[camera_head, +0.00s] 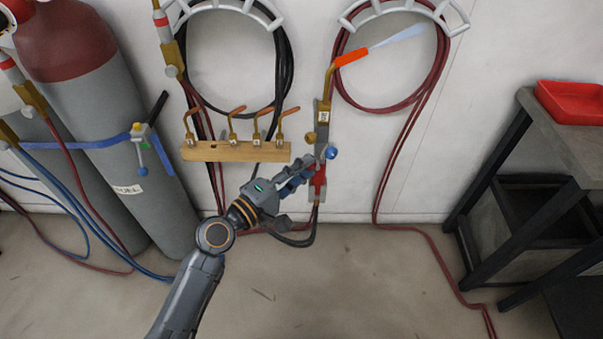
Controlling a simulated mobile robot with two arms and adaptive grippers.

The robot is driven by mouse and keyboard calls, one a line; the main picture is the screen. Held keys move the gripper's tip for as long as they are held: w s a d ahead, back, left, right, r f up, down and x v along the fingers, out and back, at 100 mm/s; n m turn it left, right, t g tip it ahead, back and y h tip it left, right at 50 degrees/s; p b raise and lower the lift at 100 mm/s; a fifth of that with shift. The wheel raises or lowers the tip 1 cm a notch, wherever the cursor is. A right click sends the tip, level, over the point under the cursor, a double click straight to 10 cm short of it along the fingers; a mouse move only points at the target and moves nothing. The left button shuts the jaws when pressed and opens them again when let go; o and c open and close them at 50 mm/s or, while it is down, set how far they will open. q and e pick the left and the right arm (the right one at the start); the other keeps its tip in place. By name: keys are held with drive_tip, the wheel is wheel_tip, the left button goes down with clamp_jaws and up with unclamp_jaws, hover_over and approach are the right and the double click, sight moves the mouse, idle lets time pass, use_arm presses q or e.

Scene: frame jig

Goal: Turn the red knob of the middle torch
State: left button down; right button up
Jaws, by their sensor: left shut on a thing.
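The middle torch (323,117) hangs upright against the pale wall, with a brass body and a bent tip. An orange and pale blue flame shape (372,49) points up and right from its tip. A blue knob (331,152) shows on the torch's right side, and a red part (319,181) shows below it. My left gripper (312,168) reaches in from the lower left and is shut at the torch's left side, below the brass body. Its fingers hide what they hold; by its place, this is the red knob. My right gripper is not in view.
Gas cylinders (120,150) stand at left. Hoses hang on white racks (400,8). A dark workbench (560,130) with a red tray (575,101) stands at right.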

use_arm(q)
drive_tip(key=shift+m, duration=0.3)
idle(0.4)
drive_tip(key=c, duration=1.1)
unclamp_jaws()
drive_tip(key=v, duration=1.2)
